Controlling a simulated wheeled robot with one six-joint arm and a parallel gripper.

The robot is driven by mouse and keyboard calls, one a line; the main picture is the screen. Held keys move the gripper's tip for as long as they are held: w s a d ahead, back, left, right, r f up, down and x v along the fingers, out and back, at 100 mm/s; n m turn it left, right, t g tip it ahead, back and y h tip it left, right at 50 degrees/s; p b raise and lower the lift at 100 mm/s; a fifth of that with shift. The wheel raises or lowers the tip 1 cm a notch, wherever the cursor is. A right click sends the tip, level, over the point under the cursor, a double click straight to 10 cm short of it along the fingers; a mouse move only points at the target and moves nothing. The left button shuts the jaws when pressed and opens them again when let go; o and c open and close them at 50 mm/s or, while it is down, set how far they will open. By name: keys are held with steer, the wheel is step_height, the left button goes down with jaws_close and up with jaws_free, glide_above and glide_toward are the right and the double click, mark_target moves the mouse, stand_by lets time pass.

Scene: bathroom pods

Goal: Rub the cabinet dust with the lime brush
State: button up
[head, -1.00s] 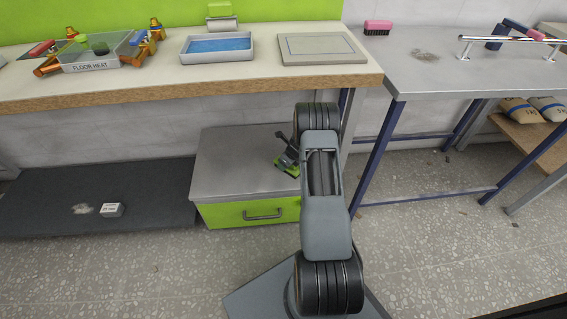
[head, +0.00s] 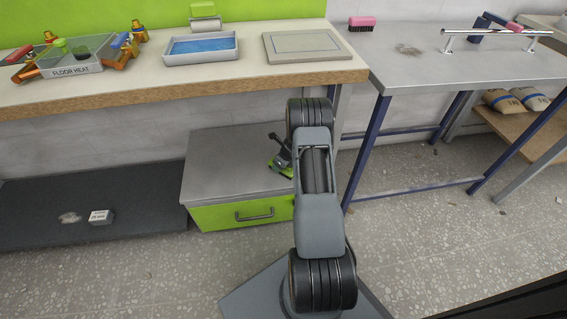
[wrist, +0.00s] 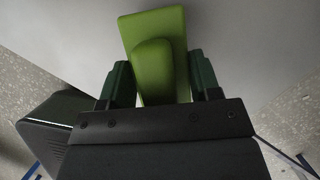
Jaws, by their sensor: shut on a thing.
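The lime brush (wrist: 152,35) is between the two dark green fingers of my gripper (wrist: 160,85) in the wrist view, which are shut on its handle. In the head view, my gripper (head: 281,150) and the lime brush (head: 279,167) are low over the right part of the grey top of the cabinet (head: 230,160). I cannot tell whether the bristles touch the top. No dust shows on the visible part of the cabinet top; my arm and the brush hide its right end.
Other dust patches lie on the metal table (head: 408,50) and the dark low platform (head: 70,217), beside a small white box (head: 101,217). A pink brush (head: 361,23) sits on the metal table. A blue table leg (head: 366,155) stands right of my arm.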

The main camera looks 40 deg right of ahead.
steer(key=shift+w+a+f, duration=0.1)
steer(key=shift+w+a, duration=0.15)
steer(key=shift+a, duration=0.45)
steer(key=shift+w+a, duration=0.25)
steer(key=shift+a, duration=0.4)
steer(key=shift+w+a+r+p, duration=0.1)
steer(key=shift+w+a+p, duration=0.4)
steer(key=shift+a, duration=0.45)
steer(key=shift+w+a+r+p, duration=0.1)
steer(key=shift+w+a+p, duration=0.35)
steer(key=shift+a, duration=0.45)
steer(key=shift+w+a+r+p, duration=0.1)
steer(key=shift+w+a+p, duration=0.4)
steer(key=shift+a, duration=0.45)
steer(key=shift+w+a+f+p, duration=0.1)
steer(key=shift+w+a+p, duration=0.2)
steer(key=shift+a, duration=0.45)
steer(key=shift+w+a+f+p, duration=0.1)
steer(key=shift+w+a+p, duration=0.1)
steer(key=shift+w+a, duration=0.35)
steer(key=shift+w+a+f+p, duration=0.1)
steer(key=shift+w+a+p, duration=0.15)
steer(key=shift+a, duration=0.65)
steer(key=shift+r, duration=0.15)
